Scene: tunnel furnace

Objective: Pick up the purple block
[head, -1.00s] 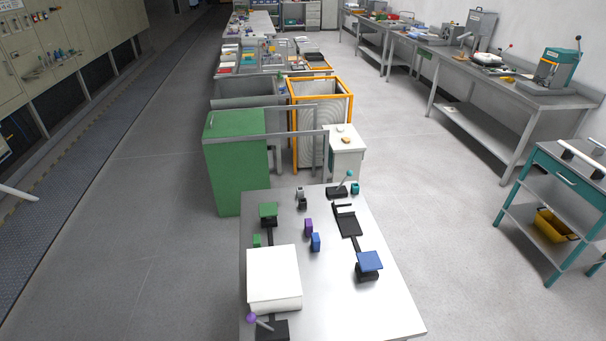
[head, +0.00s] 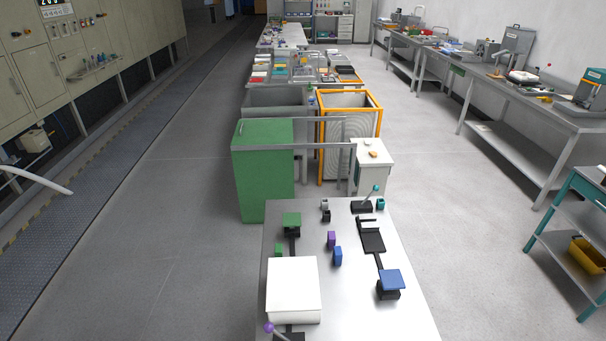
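The purple block (head: 331,239) stands upright on the metal table (head: 350,290), near its middle. A blue block (head: 338,256) stands just in front of it and slightly to the right. A small green block (head: 279,250) is to its left. Neither of my grippers shows in the head view, so I cannot tell whether they are open or shut.
On the table are a white box (head: 294,289), a green-topped fixture (head: 291,221), a blue-topped fixture (head: 391,282) and a lever device (head: 364,204). A green cabinet (head: 263,170) stands behind. Open floor lies left of the table.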

